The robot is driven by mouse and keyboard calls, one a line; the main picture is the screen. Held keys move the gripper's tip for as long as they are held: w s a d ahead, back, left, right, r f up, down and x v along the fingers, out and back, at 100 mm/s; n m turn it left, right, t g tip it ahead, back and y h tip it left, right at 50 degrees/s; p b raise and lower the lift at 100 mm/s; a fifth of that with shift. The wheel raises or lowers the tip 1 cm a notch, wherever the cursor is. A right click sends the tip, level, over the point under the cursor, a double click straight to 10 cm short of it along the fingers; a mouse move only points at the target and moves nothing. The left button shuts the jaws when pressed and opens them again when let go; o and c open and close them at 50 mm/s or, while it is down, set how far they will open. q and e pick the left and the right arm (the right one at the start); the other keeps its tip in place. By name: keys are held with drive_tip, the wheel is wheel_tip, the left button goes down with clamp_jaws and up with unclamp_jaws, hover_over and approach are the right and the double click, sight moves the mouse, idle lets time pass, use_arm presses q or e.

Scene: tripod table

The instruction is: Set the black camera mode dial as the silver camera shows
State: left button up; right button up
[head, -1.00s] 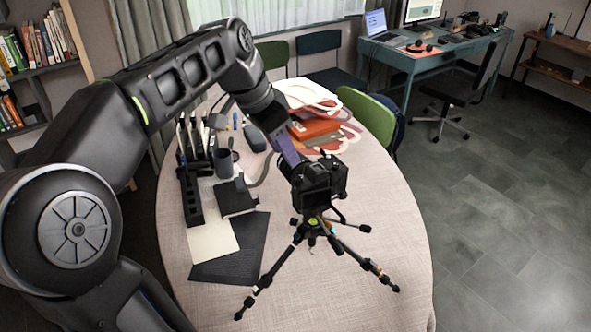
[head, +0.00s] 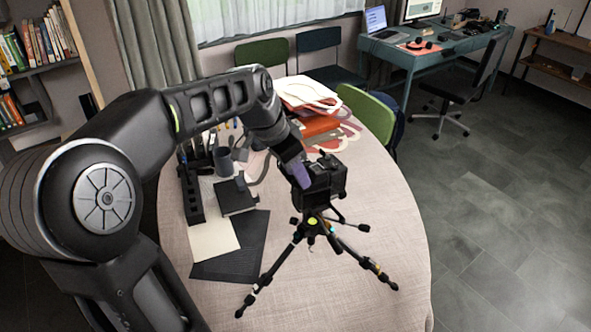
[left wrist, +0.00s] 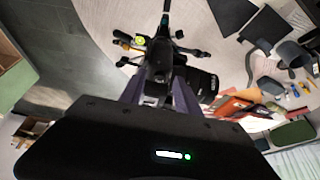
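The black camera (head: 328,178) stands on a small black tripod (head: 313,222) on the round table. Its lens (left wrist: 208,86) shows to the right in the left wrist view. My left gripper (head: 302,178), with purple fingers, comes down from the upper left to the camera's top left side. In the left wrist view the fingers (left wrist: 158,92) are apart, with part of the dark camera between them. I cannot tell whether they touch it. The mode dial cannot be made out. I cannot make out a silver camera. My right gripper is out of view.
Left of the tripod are a black box (head: 235,197), a dark mat (head: 233,255), a mug (head: 223,160) and a black rack (head: 192,195). Orange and red folders (head: 318,126) lie behind the camera. The table's front and right (head: 390,225) are clear.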

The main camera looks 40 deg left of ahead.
use_arm(q)
clamp_jaws()
idle(0.3)
drive_tip(key=shift+w+a+m+h+b, duration=0.1)
drive_tip(key=shift+m+h+b, duration=0.4)
drive_tip(key=shift+m, duration=0.9)
drive_tip(key=shift+r, duration=0.1)
unclamp_jaws()
drive_tip(key=shift+g, duration=0.3)
